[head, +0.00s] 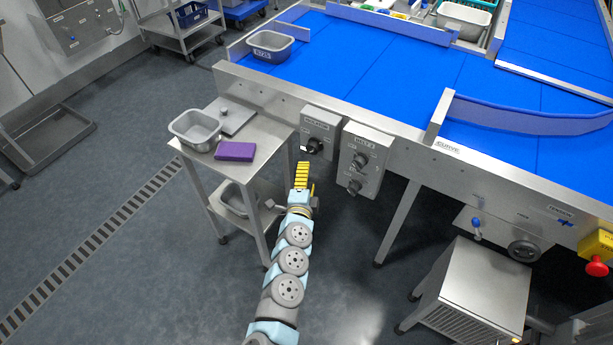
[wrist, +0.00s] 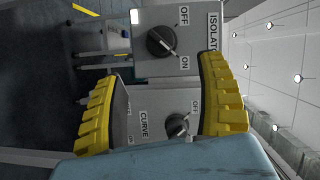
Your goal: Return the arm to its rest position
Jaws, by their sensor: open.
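My gripper (head: 302,184) is in front of the grey isolator box (head: 320,128) on the side of the blue conveyor in the head view. Its yellow ribbed fingers are apart, and nothing shows between them but the boxes behind. In the wrist view the gripper (wrist: 163,72) frames the black isolator knob (wrist: 161,41), marked OFF and ON, and a second black knob (wrist: 177,125) near a CURVE label. The fingers look clear of the isolator knob. My arm reaches up from the bottom of the head view.
A steel cart with a grey tub (head: 195,130) and purple cloth (head: 235,151) stands close left of my gripper. A second control box (head: 361,160) and a conveyor leg (head: 398,222) are to the right. A steel cabinet (head: 476,290) stands lower right. Floor at lower left is clear.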

